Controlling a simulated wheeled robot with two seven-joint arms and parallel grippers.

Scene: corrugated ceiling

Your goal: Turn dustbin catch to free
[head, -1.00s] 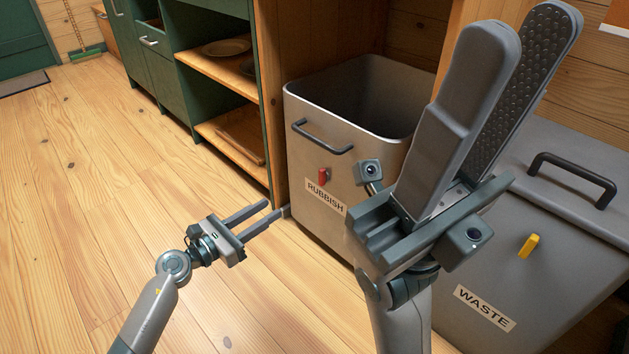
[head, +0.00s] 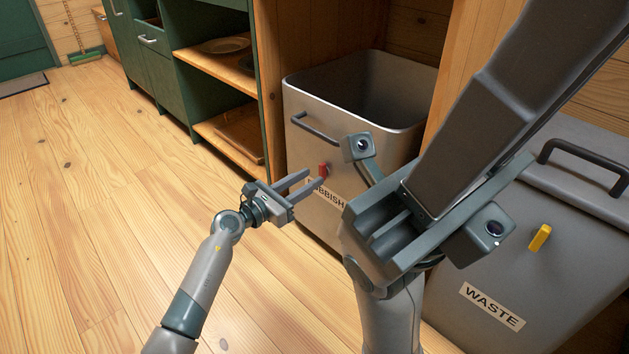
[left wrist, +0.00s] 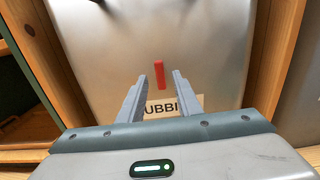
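A grey bin labelled RUBBISH (head: 330,128) has a short red catch (head: 323,169) on its front above the label. In the left wrist view the red catch (left wrist: 159,70) stands upright. My left gripper (head: 316,177) is open in front of it. In the left wrist view its fingertips (left wrist: 160,78) lie one on each side of the catch's lower part; I cannot tell whether they touch it. A second grey bin labelled WASTE (head: 575,265) has a yellow, slightly tilted catch (head: 540,237). My right gripper (head: 540,85) fills the upper right, its finger gap hidden.
The RUBBISH bin is open at the top, with a dark bar handle (head: 316,130). The WASTE bin has a lid with a dark handle (head: 590,165). A wooden panel (head: 267,90) and green cabinet (head: 155,65) stand left of the bins.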

